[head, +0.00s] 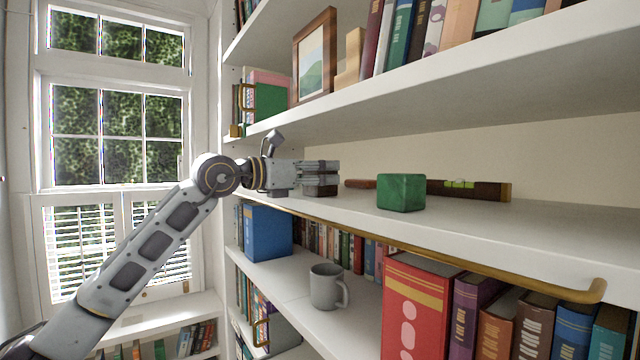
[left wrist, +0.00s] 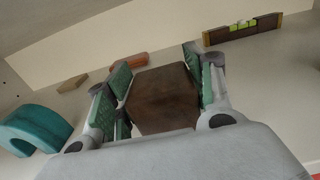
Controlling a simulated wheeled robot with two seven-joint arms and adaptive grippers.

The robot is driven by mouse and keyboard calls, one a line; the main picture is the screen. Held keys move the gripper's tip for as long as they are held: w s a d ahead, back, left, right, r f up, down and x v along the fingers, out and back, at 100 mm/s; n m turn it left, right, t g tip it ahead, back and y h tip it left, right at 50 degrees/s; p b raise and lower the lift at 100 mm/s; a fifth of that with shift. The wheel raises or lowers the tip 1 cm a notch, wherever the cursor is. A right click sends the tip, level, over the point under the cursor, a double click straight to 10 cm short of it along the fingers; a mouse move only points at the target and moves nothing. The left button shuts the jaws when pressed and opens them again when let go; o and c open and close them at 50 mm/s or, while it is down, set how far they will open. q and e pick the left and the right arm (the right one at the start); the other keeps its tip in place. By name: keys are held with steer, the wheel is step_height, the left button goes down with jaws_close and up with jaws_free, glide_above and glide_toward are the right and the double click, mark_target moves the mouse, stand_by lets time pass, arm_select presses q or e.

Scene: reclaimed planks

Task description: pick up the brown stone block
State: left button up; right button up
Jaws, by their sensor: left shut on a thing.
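The brown stone block (left wrist: 165,98) sits between the green-padded fingers of my left gripper (left wrist: 158,92) in the left wrist view. In the head view my left gripper (head: 322,173) is over the middle shelf, and the dark brown block (head: 321,190) shows just below its fingers. The gripper is shut on the block. I cannot tell whether the block still touches the shelf. My right gripper does not show in either view.
A green block (head: 401,193) stands on the shelf (head: 470,225) to the right. Behind it lies a spirit level (head: 470,189). A teal arch (left wrist: 34,130) lies left of the gripper. A brass rail (head: 440,258) runs along the shelf's front edge.

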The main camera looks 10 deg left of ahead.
arm_select(q)
steer(key=shift+r, duration=0.1)
steer(key=c, duration=0.6)
steer(key=shift+o, duration=0.2)
steer(key=shift+r, duration=0.2)
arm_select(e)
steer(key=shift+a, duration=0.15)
arm_select(q)
steer(key=shift+r, duration=0.4)
steer(key=shift+r+b, duration=0.35)
steer(key=shift+r, duration=0.65)
steer(key=shift+s+a+r, duration=0.1)
steer(key=shift+a+r, duration=0.05)
steer(key=shift+r, duration=0.05)
steer(key=shift+s+a+f+b, duration=0.1)
steer(key=shift+s+a+b, duration=0.15)
steer(key=shift+b, duration=0.05)
steer(key=b+v, duration=0.4)
steer(key=v, duration=1.3)
steer(key=shift+b, duration=0.3)
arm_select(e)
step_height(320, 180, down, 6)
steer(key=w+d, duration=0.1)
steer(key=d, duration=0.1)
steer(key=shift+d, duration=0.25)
